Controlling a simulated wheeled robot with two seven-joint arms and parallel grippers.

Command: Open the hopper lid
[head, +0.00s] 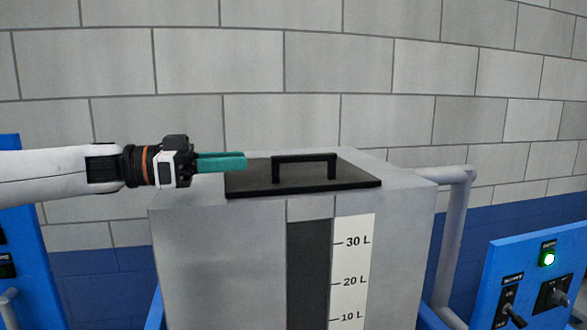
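The hopper (210,260) is a grey metal box in the middle of the head view. Its lid (345,180) is a flat black plate lying on the hopper's top. A black bar handle (304,158) stands up from the lid. My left gripper (244,161) comes in from the left, with its teal fingers pointing right toward the handle. The fingertips are over or beside the lid's left edge, short of the handle, and hold nothing that I can see. The fingers overlap in this view, so their gap does not show. My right gripper is out of view.
A dark level window and a white litre scale (353,270) are on the hopper's front. A grey pipe (452,230) runs at its right. A blue control panel (535,275) with a lit green lamp stands at the lower right. A block wall is behind.

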